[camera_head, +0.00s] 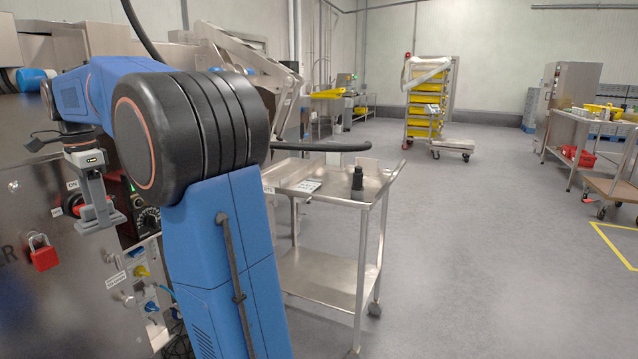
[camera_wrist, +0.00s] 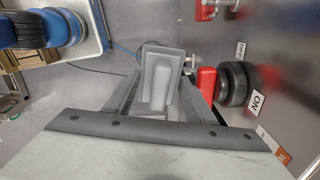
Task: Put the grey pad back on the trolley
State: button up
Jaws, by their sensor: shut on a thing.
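My gripper (camera_head: 95,196) hangs at the left in front of a steel machine panel, pointing down. It is shut on the grey pad (camera_wrist: 160,80), which sits between the two fingers in the wrist view. In the head view the pad's lower part (camera_head: 100,223) shows below the fingers, with nothing visible directly under it. The steel trolley (camera_head: 330,186) stands to the right, beyond my blue arm, well apart from the gripper. A black upright object (camera_head: 357,182) and a flat pale item (camera_head: 307,186) are on its top shelf. My arm hides the trolley's left part.
The machine panel carries a red padlock (camera_head: 43,253), a red-and-black knob (camera_head: 75,204) close to the gripper, and hoses and connectors (camera_head: 140,272). A yellow-crate rack (camera_head: 428,100) and a side table (camera_head: 585,125) stand farther off. The floor right of the trolley is clear.

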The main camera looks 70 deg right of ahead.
aim_at(346, 177)
jog(key=i+l+z, duration=0.15)
jog(key=i+z, duration=0.15)
jog(key=z, duration=0.15)
jog(key=i+z, duration=0.25)
jog(key=z, duration=0.15)
jog(key=i+z, duration=0.3)
jog(key=z, duration=0.15)
jog(key=i+j+z, duration=0.15)
jog(key=i+z, duration=0.15)
jog(key=z, duration=0.15)
jog(key=i+j+z, duration=0.25)
jog(key=z, duration=0.2)
jog(key=i+j+z, duration=0.2)
jog(key=z, duration=0.2)
jog(key=j, duration=0.1)
